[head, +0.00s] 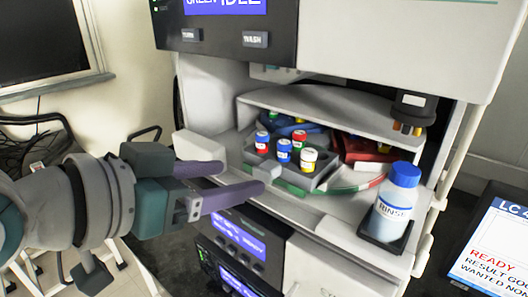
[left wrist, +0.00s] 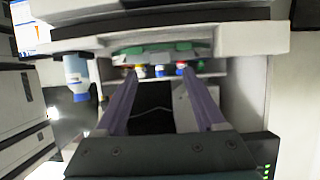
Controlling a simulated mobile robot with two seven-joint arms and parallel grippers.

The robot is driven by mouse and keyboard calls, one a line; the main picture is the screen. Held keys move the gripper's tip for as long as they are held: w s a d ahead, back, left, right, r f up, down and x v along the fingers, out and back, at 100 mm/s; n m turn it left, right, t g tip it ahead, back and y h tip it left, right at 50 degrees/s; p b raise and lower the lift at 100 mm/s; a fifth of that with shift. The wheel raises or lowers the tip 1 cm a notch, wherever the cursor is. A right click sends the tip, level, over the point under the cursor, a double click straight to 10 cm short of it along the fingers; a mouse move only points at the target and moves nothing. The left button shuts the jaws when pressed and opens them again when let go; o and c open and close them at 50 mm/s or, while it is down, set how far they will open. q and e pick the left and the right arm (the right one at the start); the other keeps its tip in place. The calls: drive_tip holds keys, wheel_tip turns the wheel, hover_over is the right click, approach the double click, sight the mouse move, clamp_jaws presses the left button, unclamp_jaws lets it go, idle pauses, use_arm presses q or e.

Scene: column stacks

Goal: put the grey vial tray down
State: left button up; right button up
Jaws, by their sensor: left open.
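The grey vial tray (head: 290,170) sits inside the open bay of the instrument in the head view. It holds several small vials with red, blue and yellow caps, and its grey handle tab (head: 266,170) points toward my left gripper. My left gripper (head: 235,178) is open, its two purple fingers apart at the front of the bay, with the tips close to the tab. I cannot tell whether they touch it. In the left wrist view the vials (left wrist: 160,70) show beyond the open fingers, and nothing is visible between the fingers. My right gripper is not in view.
Blue (head: 291,127) and red (head: 365,150) trays stand behind in the bay, beside a green-and-red curved rim. A RINSE bottle (head: 396,200) stands in a dark holder at the right. A nozzle (head: 411,110) hangs above. Lower modules with displays (head: 240,240) are below, and a screen (head: 495,245) is at right.

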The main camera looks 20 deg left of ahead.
use_arm(q)
drive_tip(key=s+a+f+n+g+y, duration=0.15)
drive_tip(key=s+f+g, duration=0.35)
drive_tip(key=s, duration=0.5)
drive_tip(key=s+a+f+n+g+y, duration=0.1)
drive_tip(key=s+a+f+g+y, duration=0.2)
drive_tip(key=s, duration=0.7)
wheel_tip(320, 180, up, 27)
drive_tip(key=d+g+p, duration=0.1)
drive_tip(key=p, duration=2.6)
drive_tip(key=shift+d+f, duration=0.15)
drive_tip(key=shift+f, duration=0.05)
